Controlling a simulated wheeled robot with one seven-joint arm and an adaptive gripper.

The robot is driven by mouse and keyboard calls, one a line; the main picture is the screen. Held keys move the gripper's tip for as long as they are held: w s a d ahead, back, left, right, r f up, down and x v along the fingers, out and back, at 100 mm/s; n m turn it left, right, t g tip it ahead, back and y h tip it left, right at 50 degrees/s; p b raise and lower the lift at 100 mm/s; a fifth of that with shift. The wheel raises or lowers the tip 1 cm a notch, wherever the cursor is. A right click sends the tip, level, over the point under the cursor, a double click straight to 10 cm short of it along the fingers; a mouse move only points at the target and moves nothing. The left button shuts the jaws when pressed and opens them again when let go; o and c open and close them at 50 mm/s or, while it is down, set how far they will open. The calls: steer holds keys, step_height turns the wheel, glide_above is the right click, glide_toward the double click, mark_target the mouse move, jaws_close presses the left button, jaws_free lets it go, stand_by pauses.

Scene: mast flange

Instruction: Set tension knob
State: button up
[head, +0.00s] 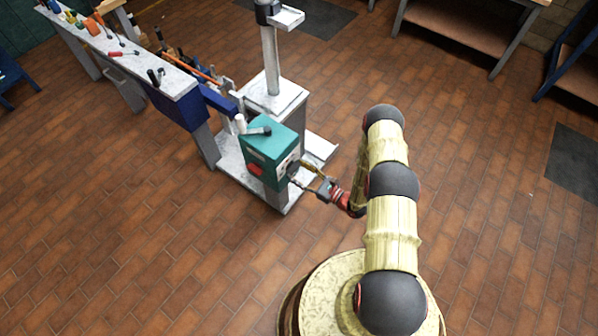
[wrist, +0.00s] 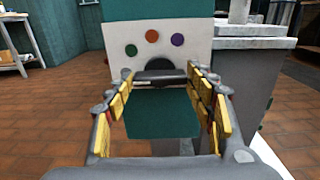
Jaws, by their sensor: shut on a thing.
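The teal box (head: 268,160) stands on a grey stand in the head view. In the wrist view its pale front panel (wrist: 120,38) carries a green dot (wrist: 130,50), an orange dot (wrist: 152,36) and a purple dot (wrist: 177,40) in an arc. A dark knob (wrist: 150,66) sits below the dots, with a dark bar across its front. My gripper (wrist: 160,76) reaches the panel with its two yellow-padded fingers on either side of the knob and is shut on it. The fingers also show at the box face in the head view (head: 303,178). The knob's pointer cannot be made out.
A red part (head: 255,170) juts from the box's near side. A grey post (head: 271,60) rises behind the box. A long bench (head: 130,50) with tools stands at the upper left. The brick-tiled floor (head: 130,240) is clear at the left front.

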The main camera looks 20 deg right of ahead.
steer(key=shift+m, duration=0.4)
steer(key=shift+c, duration=0.4)
steer(key=shift+m+b, duration=0.65)
steer(key=shift+m, duration=2.85)
steer(key=o, duration=1.2)
steer(key=shift+c, duration=0.2)
steer(key=v, duration=1.2)
